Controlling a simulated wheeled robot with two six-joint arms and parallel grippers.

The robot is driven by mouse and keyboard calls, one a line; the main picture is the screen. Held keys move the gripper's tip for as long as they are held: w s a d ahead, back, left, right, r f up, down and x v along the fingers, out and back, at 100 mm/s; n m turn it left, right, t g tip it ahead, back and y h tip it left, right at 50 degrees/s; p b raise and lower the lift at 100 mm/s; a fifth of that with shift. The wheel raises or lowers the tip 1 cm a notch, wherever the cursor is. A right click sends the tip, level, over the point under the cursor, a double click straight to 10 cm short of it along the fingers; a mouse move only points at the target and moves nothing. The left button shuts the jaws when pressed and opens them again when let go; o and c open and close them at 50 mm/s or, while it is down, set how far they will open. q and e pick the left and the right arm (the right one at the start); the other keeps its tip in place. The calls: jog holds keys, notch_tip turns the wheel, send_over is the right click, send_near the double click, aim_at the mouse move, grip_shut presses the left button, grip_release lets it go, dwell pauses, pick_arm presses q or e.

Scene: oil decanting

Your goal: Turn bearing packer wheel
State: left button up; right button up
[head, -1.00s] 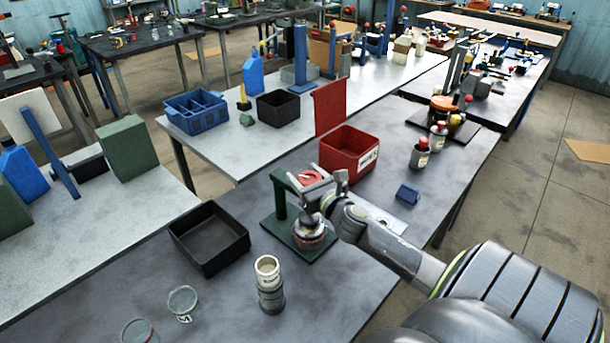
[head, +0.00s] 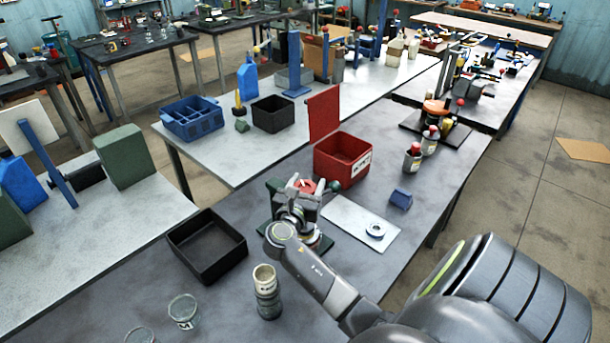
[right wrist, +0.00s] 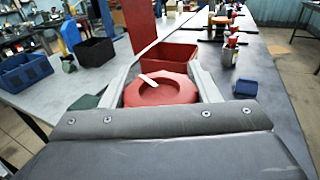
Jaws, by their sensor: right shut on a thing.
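The bearing packer is a green stand (head: 274,190) with a red wheel (head: 306,186) on top, on the dark grey table. In the right wrist view the red wheel (right wrist: 160,89) is many-sided, with a round hollow and a pale bar in it. My right gripper (head: 306,184) is shut on the wheel from the near side, a finger on each side of it. The gripper and wrist hide most of the stand. My left gripper is not in view.
A white sheet with a bearing ring (head: 376,230) lies to the right. A red bin (head: 342,158) stands behind, a black tray (head: 207,246) to the left, and a cup stack (head: 266,290) in front. A blue block (head: 400,198) and bottles (head: 412,158) stand at the right.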

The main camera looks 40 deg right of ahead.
jog(key=m+g+h, duration=0.1)
jog(key=m+g, duration=0.1)
jog(key=m+g+h, duration=0.1)
jog(key=g, duration=0.2)
jog(key=shift+s+r+m+g, duration=0.1)
jog(key=shift+s+m+g, duration=0.1)
jog(key=shift+m+g, duration=0.15)
jog(key=m+g, duration=0.1)
jog(key=g, duration=0.1)
jog(key=m+g, duration=0.2)
jog(key=g, duration=0.1)
jog(key=shift+s+d+m+g+p, duration=0.1)
jog(key=shift+s+m+g+p, duration=0.2)
jog(key=shift+s+m+g, duration=0.05)
jog(key=shift+s+r+m+g+y+p, duration=0.15)
jog(key=shift+m+g+y+p, duration=0.3)
jog(key=shift+m+g, duration=0.9)
jog(key=shift+s+g, duration=0.1)
jog(key=shift+g, duration=0.65)
jog(key=shift+s+f+m+g+y+p, duration=0.1)
jog(key=shift+f+m+g+y+p, duration=0.15)
jog(key=shift+m+g+p, duration=0.15)
jog(key=o, duration=1)
jog(key=shift+a, duration=0.2)
